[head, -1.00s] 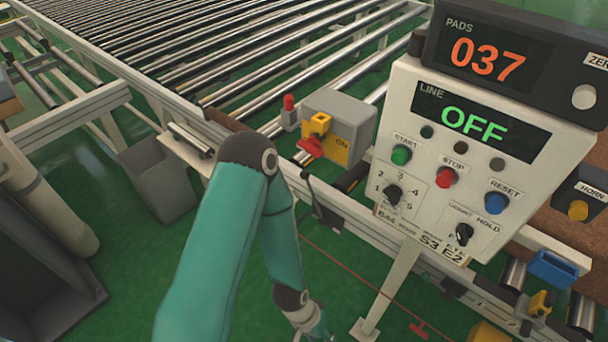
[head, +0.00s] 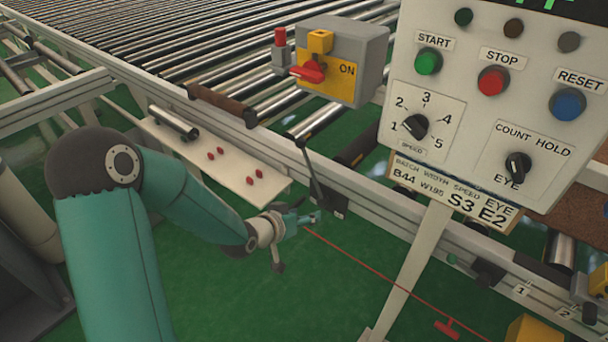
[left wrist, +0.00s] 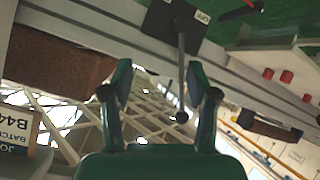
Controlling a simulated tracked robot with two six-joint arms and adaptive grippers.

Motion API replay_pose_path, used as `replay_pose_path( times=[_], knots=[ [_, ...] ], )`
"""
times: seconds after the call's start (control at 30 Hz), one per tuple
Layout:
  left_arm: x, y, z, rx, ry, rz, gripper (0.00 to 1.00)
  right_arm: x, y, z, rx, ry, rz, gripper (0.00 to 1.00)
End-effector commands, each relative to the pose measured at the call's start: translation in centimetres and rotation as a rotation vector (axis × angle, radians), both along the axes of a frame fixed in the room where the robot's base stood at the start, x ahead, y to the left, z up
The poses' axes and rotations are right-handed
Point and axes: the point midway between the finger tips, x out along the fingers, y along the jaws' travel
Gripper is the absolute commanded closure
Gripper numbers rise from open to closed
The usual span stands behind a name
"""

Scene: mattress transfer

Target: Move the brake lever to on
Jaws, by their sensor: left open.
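The brake lever appears to be the thin black lever (head: 316,185) on the conveyor's side rail, rising from a dark plate (head: 337,211) at its foot. In the left wrist view the lever (left wrist: 181,70) has a ball end and its plate (left wrist: 168,22) bears a small label that seems to read OFF. My left gripper (head: 306,218) is open, close to the lever's foot in the head view. In the left wrist view its fingers (left wrist: 160,90) are spread and empty, with the ball end showing between them, nearer the right finger. I cannot tell the depth gap. My right gripper is not in view.
A grey and yellow box (head: 342,62) with a red handle marked ON stands above the rail. The control panel (head: 470,120) on its post (head: 415,265) is to the right. A shelf with red pegs (head: 215,160) is left of the lever. A red cord (head: 375,280) runs below.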

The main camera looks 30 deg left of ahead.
Motion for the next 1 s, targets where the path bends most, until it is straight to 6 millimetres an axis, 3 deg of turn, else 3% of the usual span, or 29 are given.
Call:
replay_pose_path(
  times=[0.03, 0.1, 0.33, 0.5, 0.67, 0.87, 1.0],
  knots=[
    [0.5, 1.9, -1.1, 0.029, -0.081, 0.028, 0.41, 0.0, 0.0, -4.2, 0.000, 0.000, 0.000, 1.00],
    [0.8, 3.9, 0.3, 0.065, -0.182, 0.054, 0.41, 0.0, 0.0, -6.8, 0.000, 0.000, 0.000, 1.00],
    [-0.1, 8.2, 4.7, 0.172, -0.437, 0.106, 0.41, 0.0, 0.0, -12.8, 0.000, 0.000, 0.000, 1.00],
    [-0.9, 9.3, 6.8, 0.212, -0.522, 0.119, 0.41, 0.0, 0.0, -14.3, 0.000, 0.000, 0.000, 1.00],
    [-0.3, 9.5, 7.4, 0.220, -0.539, 0.120, 0.41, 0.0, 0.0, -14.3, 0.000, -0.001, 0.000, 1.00],
    [2.6, 9.8, 7.4, 0.219, -0.537, 0.118, 0.41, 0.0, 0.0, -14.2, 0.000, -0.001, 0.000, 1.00],
    [5.5, 10.1, 7.4, 0.219, -0.536, 0.118, 0.41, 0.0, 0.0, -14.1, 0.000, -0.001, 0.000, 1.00]
  ],
)
